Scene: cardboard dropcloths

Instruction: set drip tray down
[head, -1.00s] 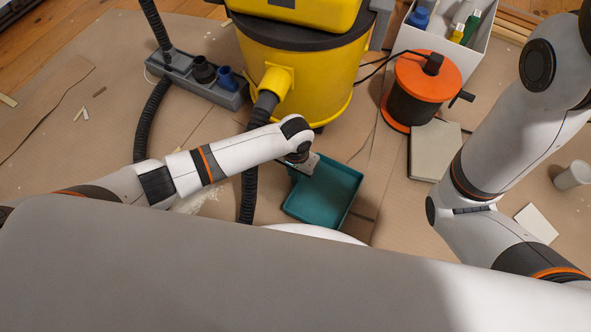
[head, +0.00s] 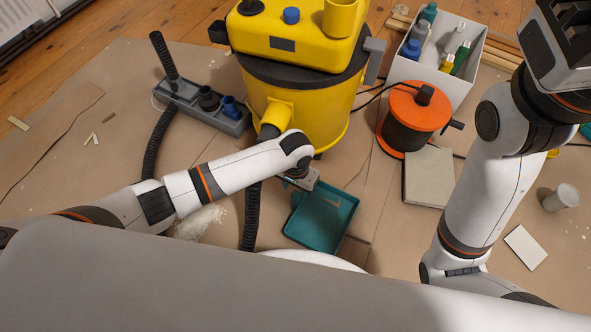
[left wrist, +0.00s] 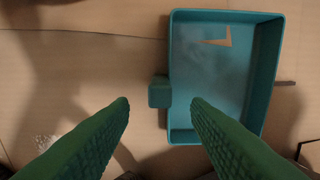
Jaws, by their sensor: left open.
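The drip tray is a shallow teal rectangular tray (head: 345,225) lying on the cardboard-covered floor, just in front of the yellow vacuum. In the left wrist view the tray (left wrist: 277,50) fills the upper right, with a small square teal tab (left wrist: 159,92) on its left side. My left gripper (head: 300,183) is over the tray's far left edge in the head view. In the left wrist view its green textured fingers (left wrist: 160,103) are spread wide, with the tab ahead of the gap between them and no visible contact. My right arm rises at the right; its fingertips are not visible.
A yellow vacuum (head: 295,110) stands behind the tray, its black hose running down to the left of it. An orange cable reel (head: 415,108), a grey slab (head: 428,178) and a white box of bottles (head: 478,80) are to the right. A white cup (head: 560,198) is farther right.

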